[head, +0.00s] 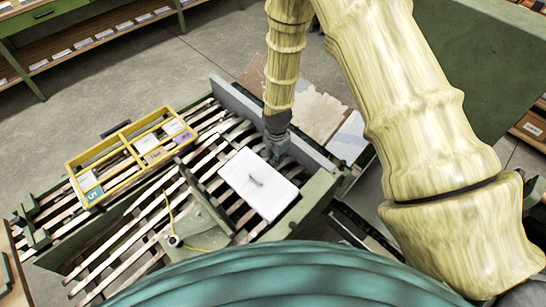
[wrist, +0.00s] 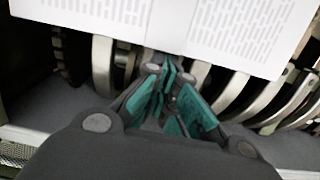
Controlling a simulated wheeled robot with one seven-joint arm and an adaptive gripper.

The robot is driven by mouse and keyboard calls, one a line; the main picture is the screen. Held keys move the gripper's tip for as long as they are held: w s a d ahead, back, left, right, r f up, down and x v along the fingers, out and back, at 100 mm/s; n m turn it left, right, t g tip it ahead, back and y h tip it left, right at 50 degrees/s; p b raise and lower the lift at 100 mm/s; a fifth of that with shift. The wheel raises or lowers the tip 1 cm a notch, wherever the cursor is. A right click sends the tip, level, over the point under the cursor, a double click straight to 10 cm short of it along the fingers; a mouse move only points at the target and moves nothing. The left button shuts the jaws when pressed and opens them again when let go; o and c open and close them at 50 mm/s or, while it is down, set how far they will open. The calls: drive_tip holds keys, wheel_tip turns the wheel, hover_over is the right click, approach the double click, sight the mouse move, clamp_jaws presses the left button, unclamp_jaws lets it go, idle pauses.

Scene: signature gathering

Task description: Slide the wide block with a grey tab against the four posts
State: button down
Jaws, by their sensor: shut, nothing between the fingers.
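In the wrist view, a white printed surface (wrist: 225,25), which looks like this block, fills the top. My gripper (head: 280,158) points down beside the block's far edge, and its green-padded fingers (wrist: 168,72) are shut and empty. The fingertips are very close to the block's edge; I cannot tell whether they touch. I cannot make out the four posts clearly in either view.
A yellow divided frame (head: 69,168) with several small blocks lies at the left of the slats. A grey rail (head: 235,103) runs along the far side, behind my gripper. A green angled piece (head: 205,215) with a yellow cord (head: 170,208) sits left of the white block.

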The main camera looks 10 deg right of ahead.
wheel_tip(320, 180, up, 10)
drive_tip(key=p, duration=0.6)
drive_tip(key=shift+d, duration=0.15)
